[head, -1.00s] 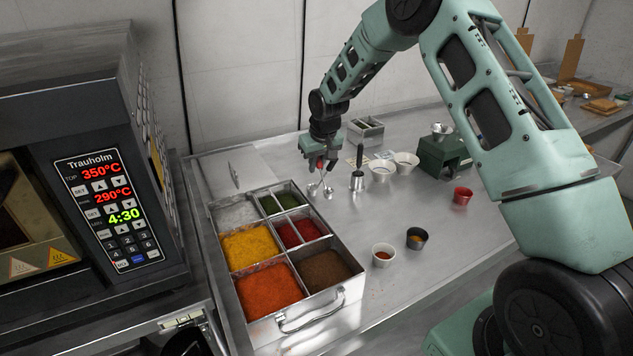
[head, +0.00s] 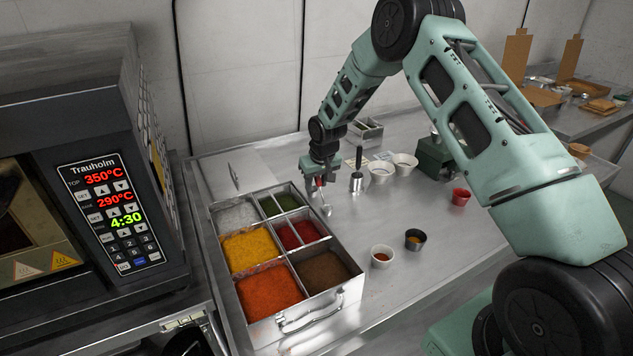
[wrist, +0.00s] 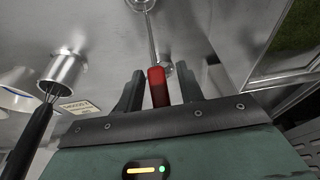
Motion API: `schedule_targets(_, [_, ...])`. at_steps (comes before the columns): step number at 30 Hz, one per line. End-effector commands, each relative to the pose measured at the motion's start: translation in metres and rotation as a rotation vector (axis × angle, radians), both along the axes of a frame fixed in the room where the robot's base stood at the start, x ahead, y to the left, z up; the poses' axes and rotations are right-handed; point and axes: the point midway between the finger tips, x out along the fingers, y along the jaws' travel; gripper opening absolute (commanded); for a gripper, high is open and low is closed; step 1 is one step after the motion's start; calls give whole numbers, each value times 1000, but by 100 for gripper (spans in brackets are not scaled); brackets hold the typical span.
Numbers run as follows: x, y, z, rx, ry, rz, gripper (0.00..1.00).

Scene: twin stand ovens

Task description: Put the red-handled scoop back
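The red-handled scoop (wrist: 157,86) has its handle between the two fingers of my gripper (wrist: 160,75) in the wrist view. A thin gap seems to show on one side, but the scoop has moved along with my gripper, so it looks held. Its metal shaft points away from the palm to a small round bowl at the top edge. In the head view my gripper (head: 317,184) is low over the counter, and the scoop's bowl (head: 326,210) hangs below it, at or just above the surface. Whether the bowl touches the counter is unclear.
A steel canister (head: 356,182) with a black-handled tool stands just right of my gripper. The compartmented spice box (head: 350,295) is to the left and front. White bowls (head: 380,168), small cups (head: 417,239) and a red cup (head: 461,196) stand to the right.

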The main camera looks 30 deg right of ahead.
Motion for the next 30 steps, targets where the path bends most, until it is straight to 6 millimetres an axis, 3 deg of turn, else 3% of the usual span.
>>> schedule_targets(11, [-2,0,10,0,-2,0,37])
schedule_targets(24, [-26,0,91,-1,-4,0,37])
schedule_targets(30, [-32,0,113,0,-2,0,37])
